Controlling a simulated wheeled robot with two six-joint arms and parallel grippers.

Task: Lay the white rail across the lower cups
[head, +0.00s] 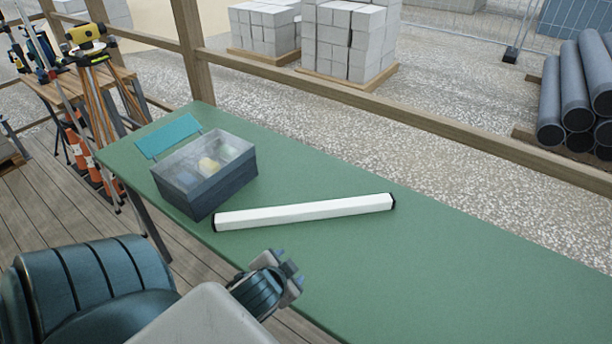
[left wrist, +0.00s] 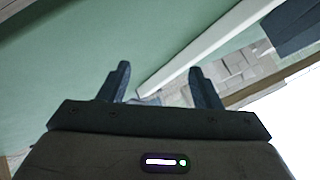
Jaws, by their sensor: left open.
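The white rail (head: 305,211), a long square bar with black ends, lies flat and slantwise on the green table (head: 450,270), to the right of the grey box. In the left wrist view the rail (left wrist: 215,45) runs from between the fingers up to the upper right. My left gripper (head: 290,267) is over the table's front edge, nearer me than the rail and apart from it. It is open and empty, and its two fingers (left wrist: 160,76) stand wide apart. My right gripper is in neither view. I see no cups in either view.
A grey box (head: 205,190) with a see-through top and a few items inside stands left of the rail. A teal flat piece (head: 168,136) lies behind it. The table's right part is clear. A wooden railing (head: 400,112) runs beyond the table.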

